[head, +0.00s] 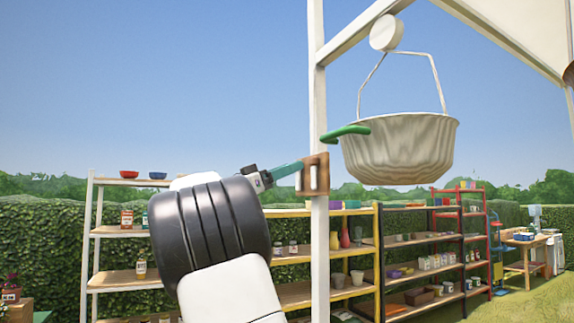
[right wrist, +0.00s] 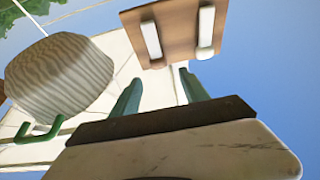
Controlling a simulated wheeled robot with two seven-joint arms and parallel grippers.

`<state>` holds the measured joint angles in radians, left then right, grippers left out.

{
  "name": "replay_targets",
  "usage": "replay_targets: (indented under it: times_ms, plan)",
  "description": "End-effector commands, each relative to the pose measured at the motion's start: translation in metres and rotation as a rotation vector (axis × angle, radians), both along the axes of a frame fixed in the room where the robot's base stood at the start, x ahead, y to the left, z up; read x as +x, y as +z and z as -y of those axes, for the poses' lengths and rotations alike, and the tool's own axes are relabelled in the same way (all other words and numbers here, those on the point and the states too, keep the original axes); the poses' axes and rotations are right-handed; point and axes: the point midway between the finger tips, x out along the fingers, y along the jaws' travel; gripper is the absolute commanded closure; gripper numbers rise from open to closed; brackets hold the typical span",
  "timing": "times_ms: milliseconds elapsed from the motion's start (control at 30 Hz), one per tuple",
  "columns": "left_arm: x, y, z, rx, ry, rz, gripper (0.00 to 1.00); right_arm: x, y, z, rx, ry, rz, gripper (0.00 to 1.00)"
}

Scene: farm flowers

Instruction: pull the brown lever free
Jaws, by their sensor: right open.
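The brown lever (head: 324,171) is a small brown piece on the white post, left of the hanging basin. In the right wrist view it shows as a flat brown board (right wrist: 178,25) with two white bars across it. My right gripper (head: 300,167) reaches it from the left, its teal fingertips close to its left edge. In the right wrist view the two fingers of my right gripper (right wrist: 160,77) are apart, with nothing between them, just below the board. Whether a fingertip touches it I cannot tell. My left gripper is not in view.
A pale ribbed basin (head: 398,150) with a green handle (head: 345,132) hangs right of the post (head: 317,95). Shelves with pots and bottles (head: 420,255) stand behind, before a hedge. Open sky surrounds the upper post on the left.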

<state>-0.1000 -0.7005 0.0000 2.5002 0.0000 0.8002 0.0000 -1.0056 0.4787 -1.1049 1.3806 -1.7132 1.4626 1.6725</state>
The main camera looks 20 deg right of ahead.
Motion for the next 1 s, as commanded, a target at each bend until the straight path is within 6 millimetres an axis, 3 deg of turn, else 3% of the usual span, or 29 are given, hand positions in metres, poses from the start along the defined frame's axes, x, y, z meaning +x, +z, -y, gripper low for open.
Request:
replay_targets:
  times_ms: [300, 467, 733, 767, 1000]
  plan:
    - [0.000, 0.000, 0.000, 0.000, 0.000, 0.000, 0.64, 0.003, 0.018, 0.049, 0.004, -0.005, -0.004, 0.47]
    - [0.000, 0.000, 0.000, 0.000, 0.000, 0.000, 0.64, 0.004, 0.022, 0.060, 0.005, -0.003, -0.005, 0.47]
    - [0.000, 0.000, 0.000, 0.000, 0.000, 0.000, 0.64, 0.005, 0.023, 0.062, 0.006, -0.002, -0.006, 0.47]
    - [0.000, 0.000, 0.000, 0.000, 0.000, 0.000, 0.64, 0.005, 0.023, 0.062, 0.006, -0.002, -0.006, 0.49]
    - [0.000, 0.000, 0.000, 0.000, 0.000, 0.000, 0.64, 0.005, 0.023, 0.062, 0.006, -0.001, -0.006, 0.96]
